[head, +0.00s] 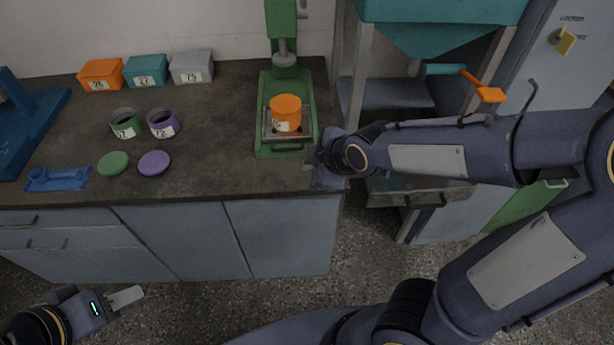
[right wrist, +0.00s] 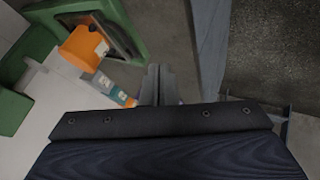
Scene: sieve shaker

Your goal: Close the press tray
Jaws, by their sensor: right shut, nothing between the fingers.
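The green press (head: 264,100) stands on the counter in the head view. Its metal press tray (head: 302,135) sits on the base under the ram, with a dark handle (head: 289,148) at the front. An orange jar (head: 286,113) with a label stands on the tray; it also shows in the right wrist view (right wrist: 83,47). How far out the tray is, I cannot tell. My right gripper (head: 312,162) is just right of the handle at the counter's edge, shut and empty; its fingers show together in the right wrist view (right wrist: 158,88). My left gripper (head: 122,298) is low, in front of the cabinets, apart from everything.
Orange (head: 101,75), teal (head: 146,71) and grey (head: 192,67) boxes stand at the back. A teal hopper unit (head: 440,12) stands right of the counter.

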